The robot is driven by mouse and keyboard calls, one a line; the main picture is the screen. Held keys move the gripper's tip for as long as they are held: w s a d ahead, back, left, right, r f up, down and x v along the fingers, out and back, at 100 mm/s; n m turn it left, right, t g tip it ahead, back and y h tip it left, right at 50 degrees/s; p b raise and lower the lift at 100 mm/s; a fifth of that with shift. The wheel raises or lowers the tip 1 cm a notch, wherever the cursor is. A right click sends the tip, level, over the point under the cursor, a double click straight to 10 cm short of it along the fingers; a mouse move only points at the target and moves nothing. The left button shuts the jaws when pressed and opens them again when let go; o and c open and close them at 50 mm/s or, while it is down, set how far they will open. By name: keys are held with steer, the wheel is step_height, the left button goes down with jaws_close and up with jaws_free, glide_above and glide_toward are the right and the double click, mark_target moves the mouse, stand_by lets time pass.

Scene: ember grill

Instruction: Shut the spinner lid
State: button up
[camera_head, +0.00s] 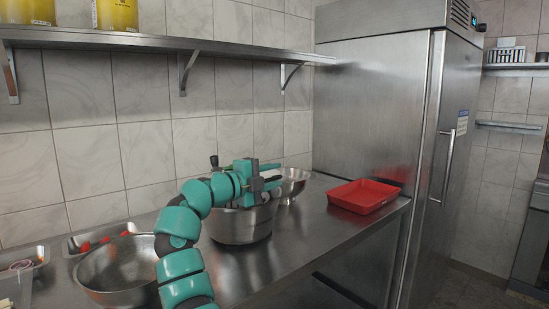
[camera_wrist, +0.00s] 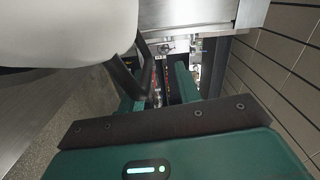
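The spinner looks to be the steel bowl (camera_head: 240,227) on the counter, mostly below my gripper. A dark upright knob (camera_head: 214,161) shows just left of my gripper and may be the crank of its lid; the lid itself is largely hidden by my arm. My gripper (camera_head: 277,175) is above the bowl's right side, its teal fingers pointing right and apart. In the wrist view, my gripper (camera_wrist: 158,85) also shows a gap between its fingers. A large smooth white rounded thing (camera_wrist: 65,30) is close by the left finger; I cannot tell if it is the lid or if they touch.
A steel bowl (camera_head: 293,189) stands behind right, and a red tray (camera_head: 363,196) at the counter's right end by the steel fridge (camera_head: 375,110). Another bowl (camera_head: 120,270) and food pans are at left. A wall shelf (camera_head: 150,41) runs above.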

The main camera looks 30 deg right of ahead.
steer(key=s+a+r, duration=0.6)
steer(key=s+r, duration=0.2)
steer(key=s, duration=0.3)
steer(key=shift+s+a+r+p, duration=0.2)
steer(key=shift+s+r+p, duration=0.05)
steer(key=shift+r+p, duration=0.15)
steer(key=shift+f, duration=0.1)
